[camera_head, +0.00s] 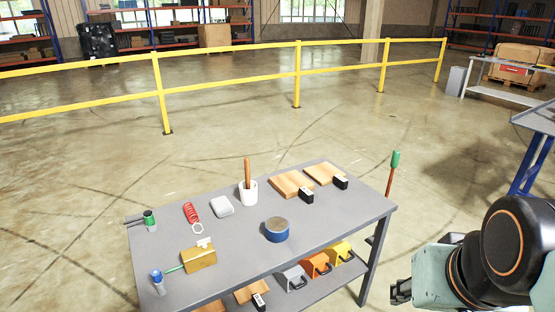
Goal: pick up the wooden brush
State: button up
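A brown wooden handle (247,171), which looks like the wooden brush, stands upright in a white cup (248,196) at the back middle of the grey table (330,228). Its lower end is hidden inside the cup, so I see no bristles. My gripper (400,291) is at the lower right, beyond the table's right side and well away from the cup. Only its dark end shows, and I cannot tell whether its fingers are open or shut. I see nothing held in it.
Wooden boards (292,183) with black-and-white items lie right of the cup. A blue-grey round tin (277,230) is in front. A white box (222,206), red coil (191,213) and yellow box (199,256) are left. A green-topped red rod (393,170) rises at the table's right edge.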

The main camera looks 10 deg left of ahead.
aim_at(246, 161)
jog(key=u, duration=0.95)
jog(key=i+l, duration=0.3)
jog(key=i, duration=0.15)
